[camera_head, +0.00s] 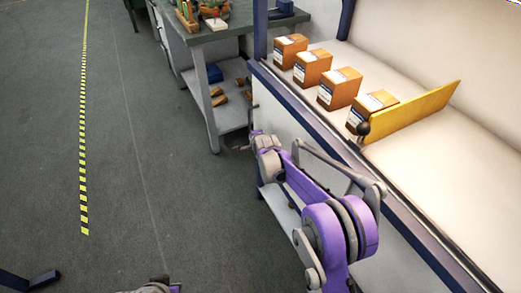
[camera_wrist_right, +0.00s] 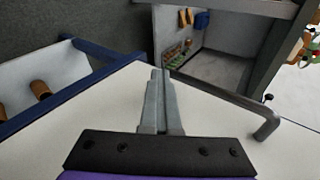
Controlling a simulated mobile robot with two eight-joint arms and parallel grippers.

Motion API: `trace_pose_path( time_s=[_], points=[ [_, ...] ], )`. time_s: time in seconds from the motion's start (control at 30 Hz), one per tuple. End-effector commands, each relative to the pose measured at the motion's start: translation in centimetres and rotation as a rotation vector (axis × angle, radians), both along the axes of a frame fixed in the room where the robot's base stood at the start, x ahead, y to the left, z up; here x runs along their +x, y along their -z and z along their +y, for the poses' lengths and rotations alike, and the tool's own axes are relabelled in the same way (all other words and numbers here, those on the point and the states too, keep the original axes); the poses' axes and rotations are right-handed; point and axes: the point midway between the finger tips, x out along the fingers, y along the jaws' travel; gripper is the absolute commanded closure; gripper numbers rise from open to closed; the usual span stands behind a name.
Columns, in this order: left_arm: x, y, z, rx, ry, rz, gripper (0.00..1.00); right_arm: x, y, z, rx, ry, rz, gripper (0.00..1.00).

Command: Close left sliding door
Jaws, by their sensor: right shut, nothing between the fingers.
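A white sliding door panel (camera_wrist_right: 70,135) fills the lower part of the right wrist view, with a long grey bar handle (camera_wrist_right: 225,97) across it. In the head view the grey handle (camera_head: 325,163) runs along the white cabinet front above my right arm. My right gripper (camera_head: 262,141) is by the handle's far end; in its wrist view the fingers (camera_wrist_right: 162,74) are together and empty, just left of the bar. Contact with the bar cannot be told. Only a small grey and purple piece of what seems my left gripper (camera_head: 158,289) shows at the bottom edge; its jaws are hidden.
Several cardboard boxes (camera_head: 312,67) stand on the white worktop, beside a yellow divider (camera_head: 415,112). A green-topped bench (camera_head: 225,25) with lower shelf stands beyond. In the wrist view, an open compartment (camera_wrist_right: 225,65) lies beyond the panel.

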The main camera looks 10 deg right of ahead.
Motion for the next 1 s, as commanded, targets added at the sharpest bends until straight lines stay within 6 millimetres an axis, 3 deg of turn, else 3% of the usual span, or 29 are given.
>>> trace_pose_path(
  time_s=[0.1,0.33,1.0],
  points=[
    [0.0,-0.1,0.0,0.0,0.0,0.0,1.0,1.9,0.0,0.7,0.002,0.0,-0.001,1.0],
    [0.0,-0.1,0.0,0.0,0.0,0.0,1.0,3.6,0.0,1.3,0.0,0.0,-0.001,1.0],
    [0.0,0.0,0.0,0.0,0.0,0.0,1.0,3.6,0.1,1.1,0.002,0.0,-0.005,1.0]
  ],
)
